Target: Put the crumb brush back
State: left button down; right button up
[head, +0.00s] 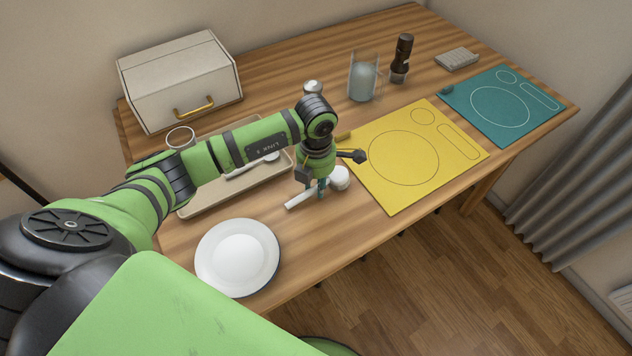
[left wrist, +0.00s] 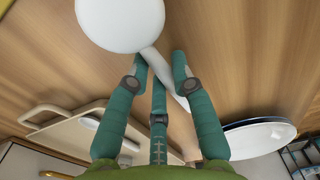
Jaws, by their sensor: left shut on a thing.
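My left gripper (head: 322,189) is low over the table's front part, between the tray and the yellow mat. It is shut on the white handle (head: 299,199) of a tool that looks like the crumb brush. A round white head (head: 339,178) shows at the right end of the handle. In the left wrist view, my teal fingers (left wrist: 160,75) close around the handle (left wrist: 180,96), and the round white head (left wrist: 120,18) lies beyond them. Whether the tool touches the table is unclear. My right gripper is not in view.
A beige tray (head: 197,207) with another white handled thing (head: 252,167) lies left of the gripper. A white plate (head: 237,257) is at the front. A bread box (head: 180,80), jug (head: 363,78), dark mill (head: 402,55), yellow mat (head: 405,160) and teal mat (head: 500,105) lie further off.

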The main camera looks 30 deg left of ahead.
aim_at(316, 184)
pick_arm(q)
jog(key=c, duration=1.1)
grip_release()
jog(key=shift+r+p, duration=0.3)
notch_tip(316, 184, up, 12)
jog(key=shift+f+b, duration=0.15)
jog(key=shift+b, duration=1)
